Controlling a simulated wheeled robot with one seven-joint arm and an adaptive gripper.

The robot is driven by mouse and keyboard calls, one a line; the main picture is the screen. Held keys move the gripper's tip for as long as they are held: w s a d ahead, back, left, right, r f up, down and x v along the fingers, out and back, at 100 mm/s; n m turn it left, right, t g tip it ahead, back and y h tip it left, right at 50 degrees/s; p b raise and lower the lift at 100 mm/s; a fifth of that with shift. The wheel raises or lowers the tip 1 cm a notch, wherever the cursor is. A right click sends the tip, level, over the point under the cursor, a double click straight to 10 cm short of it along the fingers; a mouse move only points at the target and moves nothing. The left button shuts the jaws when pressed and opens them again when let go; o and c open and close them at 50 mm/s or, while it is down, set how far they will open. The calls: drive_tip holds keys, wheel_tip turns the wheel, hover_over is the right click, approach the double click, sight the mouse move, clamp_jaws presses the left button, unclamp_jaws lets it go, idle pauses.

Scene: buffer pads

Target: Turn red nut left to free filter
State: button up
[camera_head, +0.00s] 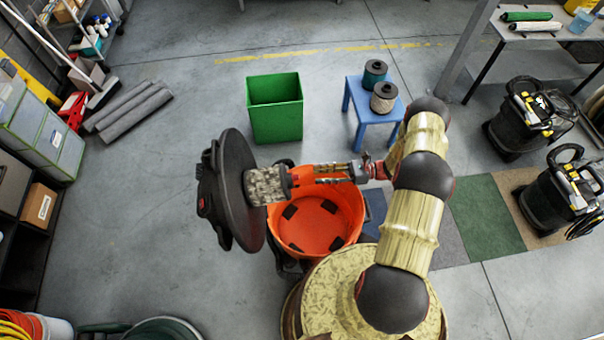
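A grey, mottled cylindrical filter (266,186) sticks out sideways from the underside of a black vacuum lid (236,190), which is tipped up on its edge. The filter's outer end has a dark cap (286,181). My gripper (296,177) reaches in from the right, with its fingertips at or very near this cap. I cannot make out the red nut; the fingers may cover it. The finger gap and any contact are too small to judge. The open orange vacuum tub (318,222) lies below my gripper and right of the lid.
A green bin (275,110) stands behind the tub. Black vacuums (528,118) stand at right. Grey rolls (128,106) lie at left. Floor left of the bin is clear.

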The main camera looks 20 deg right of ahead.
sight(296, 177)
drive_tip(key=x, duration=0.7)
drive_tip(key=shift+a, duration=0.1)
drive_tip(key=shift+c, duration=0.6)
drive_tip(key=c, duration=0.7)
clamp_jaws()
